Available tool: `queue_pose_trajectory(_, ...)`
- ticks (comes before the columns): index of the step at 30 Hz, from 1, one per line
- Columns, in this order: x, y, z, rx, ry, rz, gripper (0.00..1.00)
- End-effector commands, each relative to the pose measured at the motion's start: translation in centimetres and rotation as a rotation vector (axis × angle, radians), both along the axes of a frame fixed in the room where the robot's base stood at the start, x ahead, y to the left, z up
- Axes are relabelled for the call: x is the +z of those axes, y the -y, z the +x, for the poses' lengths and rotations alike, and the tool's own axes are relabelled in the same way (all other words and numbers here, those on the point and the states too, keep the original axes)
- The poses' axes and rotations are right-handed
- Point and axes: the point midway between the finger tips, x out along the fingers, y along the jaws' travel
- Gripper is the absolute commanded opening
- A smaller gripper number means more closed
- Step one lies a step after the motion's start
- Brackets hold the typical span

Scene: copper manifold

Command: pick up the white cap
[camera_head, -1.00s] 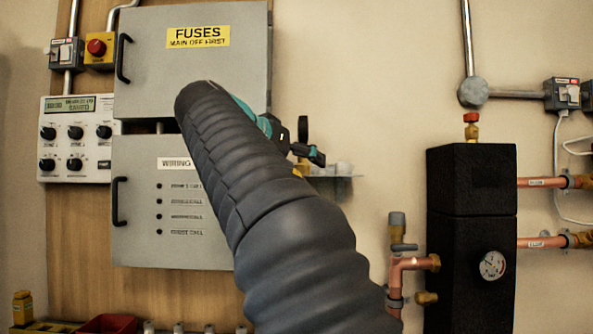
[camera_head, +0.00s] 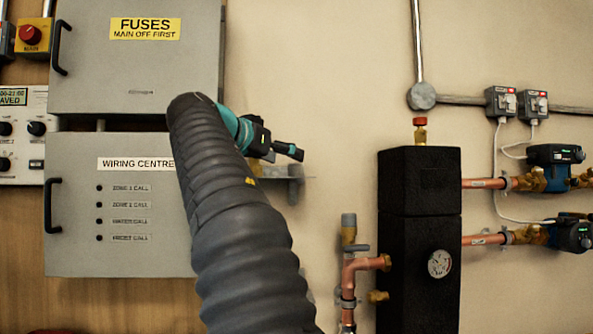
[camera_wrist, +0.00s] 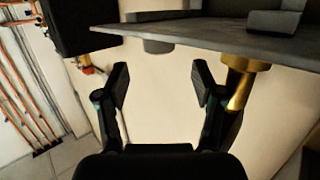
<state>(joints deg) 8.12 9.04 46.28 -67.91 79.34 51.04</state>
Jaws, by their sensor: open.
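My gripper (camera_wrist: 160,84) is open and empty in the wrist view, its two dark fingers spread below a grey shelf plate (camera_wrist: 190,34). In the head view my gripper (camera_head: 289,151) is small and dark, just above a thin wall shelf (camera_head: 303,178), partly hidden behind my arm. I cannot make out a clear white cap. A pale, blurred piece (camera_head: 294,190) shows at the shelf in the head view, but I cannot tell whether it is the cap. In the wrist view a grey round piece (camera_wrist: 158,46) shows below the plate's edge.
A brass fitting (camera_wrist: 242,82) stands below the plate, close to the right finger. Grey cabinets (camera_head: 125,235) are at left in the head view. A black block with a gauge (camera_head: 420,235) and copper pipes (camera_head: 352,275) stand at right. Bare wall lies between.

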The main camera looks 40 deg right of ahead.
Motion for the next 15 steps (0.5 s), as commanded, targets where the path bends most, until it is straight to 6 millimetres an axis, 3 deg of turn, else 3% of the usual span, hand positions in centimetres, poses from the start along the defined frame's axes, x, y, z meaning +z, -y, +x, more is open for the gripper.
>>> queue_pose_trajectory(8,-1.7,3.0,0.5,-0.005,-0.002,0.001,0.68)
queue_pose_trajectory(15,-1.9,4.9,1.0,-0.003,0.000,-0.001,0.68)
